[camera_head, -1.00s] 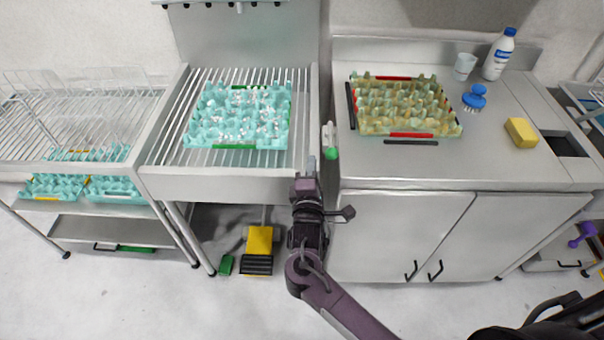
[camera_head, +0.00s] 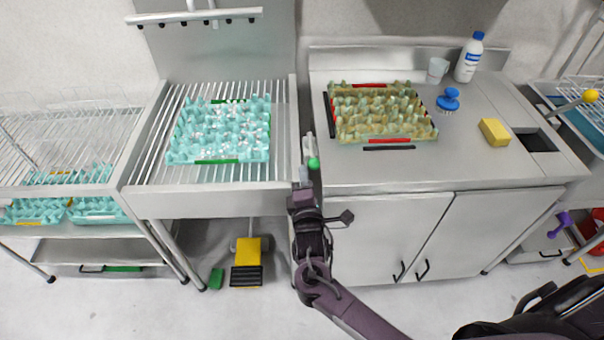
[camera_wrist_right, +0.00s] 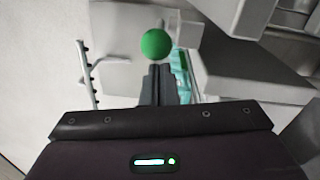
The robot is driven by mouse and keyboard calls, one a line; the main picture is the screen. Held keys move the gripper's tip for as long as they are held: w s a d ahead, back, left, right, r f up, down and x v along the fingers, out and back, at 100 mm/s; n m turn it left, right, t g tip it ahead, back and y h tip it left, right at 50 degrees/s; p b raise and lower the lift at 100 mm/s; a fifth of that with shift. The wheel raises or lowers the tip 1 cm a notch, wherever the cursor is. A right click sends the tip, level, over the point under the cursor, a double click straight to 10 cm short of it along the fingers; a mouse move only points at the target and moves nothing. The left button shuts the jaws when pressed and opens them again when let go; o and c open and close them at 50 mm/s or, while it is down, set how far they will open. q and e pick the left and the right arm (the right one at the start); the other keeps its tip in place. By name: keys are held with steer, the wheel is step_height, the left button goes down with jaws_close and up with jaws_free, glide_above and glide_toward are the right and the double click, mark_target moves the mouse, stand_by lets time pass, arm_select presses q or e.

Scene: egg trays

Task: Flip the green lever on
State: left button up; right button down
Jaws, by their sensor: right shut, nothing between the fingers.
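The green lever's round knob (camera_head: 313,163) sits at the end of a pale rod, between the slatted washing station and the steel counter. In the right wrist view the green knob (camera_wrist_right: 155,43) shows just beyond the fingertips and slightly left of them. My right gripper (camera_head: 304,172) is shut and empty, right beside the knob on its left in the head view. The closed fingers (camera_wrist_right: 158,72) also show in the wrist view. I cannot tell whether they touch the lever. My left gripper is not in view.
A teal egg tray (camera_head: 228,162) lies on the slatted station (camera_head: 150,165) left of the lever. A yellowish egg tray (camera_head: 432,132) sits on the counter (camera_head: 470,165) to the right. A yellow pedal (camera_head: 247,252) stands on the floor below. Open air surrounds my arm in front.

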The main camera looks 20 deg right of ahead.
steer(key=shift+d, duration=0.15)
steer(key=d+n+y+p, duration=0.1)
steer(key=y+p, duration=0.1)
steer(key=shift+s+d+r+n+y, duration=0.2)
steer(key=shift+s+d+n+y, duration=0.15)
steer(key=shift+n+y, duration=0.05)
steer(key=d+n+y, duration=0.1)
steer(key=d+y, duration=0.1)
steer(key=d+n+y, duration=0.1)
steer(key=n+y, duration=0.1)
steer(key=y, duration=0.1)
steer(key=d+n+y, duration=0.1)
steer(key=d+y, duration=0.1)
steer(key=shift+s+d+f+n+y, duration=0.25)
steer(key=shift+d+n+y, duration=0.1)
steer(key=shift+n+y, duration=0.05)
steer(key=shift+w+d+r+b, duration=0.1)
steer(key=shift+w+d+b, duration=0.1)
steer(key=shift+d, duration=0.55)
steer(key=shift+w+d+b, duration=0.2)
steer(key=shift+d, duration=0.5)
